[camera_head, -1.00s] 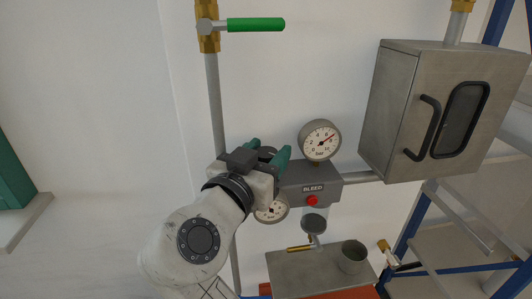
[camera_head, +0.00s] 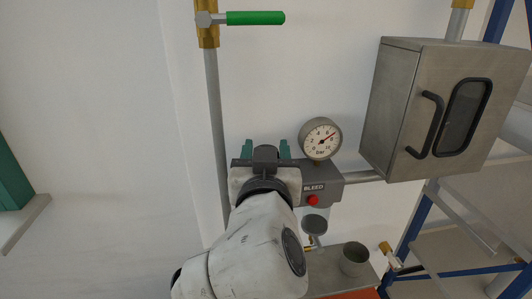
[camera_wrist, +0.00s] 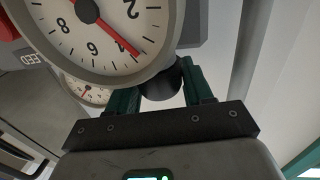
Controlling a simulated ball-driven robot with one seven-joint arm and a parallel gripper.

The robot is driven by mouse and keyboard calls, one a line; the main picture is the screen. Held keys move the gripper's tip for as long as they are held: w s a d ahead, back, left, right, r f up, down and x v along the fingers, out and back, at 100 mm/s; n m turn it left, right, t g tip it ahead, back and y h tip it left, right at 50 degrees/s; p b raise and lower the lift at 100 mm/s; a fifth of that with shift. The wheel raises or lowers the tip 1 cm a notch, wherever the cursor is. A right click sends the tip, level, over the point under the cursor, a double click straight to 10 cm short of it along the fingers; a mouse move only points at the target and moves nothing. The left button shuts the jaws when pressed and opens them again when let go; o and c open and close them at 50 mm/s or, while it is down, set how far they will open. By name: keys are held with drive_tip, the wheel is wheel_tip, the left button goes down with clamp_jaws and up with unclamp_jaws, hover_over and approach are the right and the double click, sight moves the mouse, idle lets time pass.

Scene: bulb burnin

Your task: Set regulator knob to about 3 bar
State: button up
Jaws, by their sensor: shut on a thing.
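In the wrist view, the dark regulator knob (camera_wrist: 160,84) sits between the two green fingers of my gripper (camera_wrist: 161,92), which is shut on it. In the head view my gripper (camera_head: 266,150) is at the regulator block, with its fingertips level on either side; my wrist hides the knob there. A large white gauge (camera_wrist: 65,35) fills the upper left of the wrist view. Its red needle lies between 2 and 6, about where 4 sits. This lower gauge is hidden by my arm in the head view.
An upper bar gauge (camera_head: 320,138) has its red needle pointing up right. A red bleed button (camera_head: 312,200) is close to the right of my wrist. A green-handled valve (camera_head: 255,18) is above, and a metal cabinet (camera_head: 400,110) stands at the right.

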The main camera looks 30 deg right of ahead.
drive_tip(key=shift+n+t+y+p, duration=0.35)
drive_tip(key=shift+n+t+y, duration=0.25)
drive_tip(key=shift+n+y, duration=0.5)
drive_tip(key=shift+y, duration=0.3)
drive_tip(key=o, duration=0.7)
drive_tip(key=shift+c, duration=0.2)
drive_tip(key=b+v, duration=0.1)
drive_tip(key=v, duration=0.9)
drive_tip(key=shift+s+b, duration=0.4)
drive_tip(key=shift+a+f, duration=0.1)
drive_tip(key=shift+a, duration=0.05)
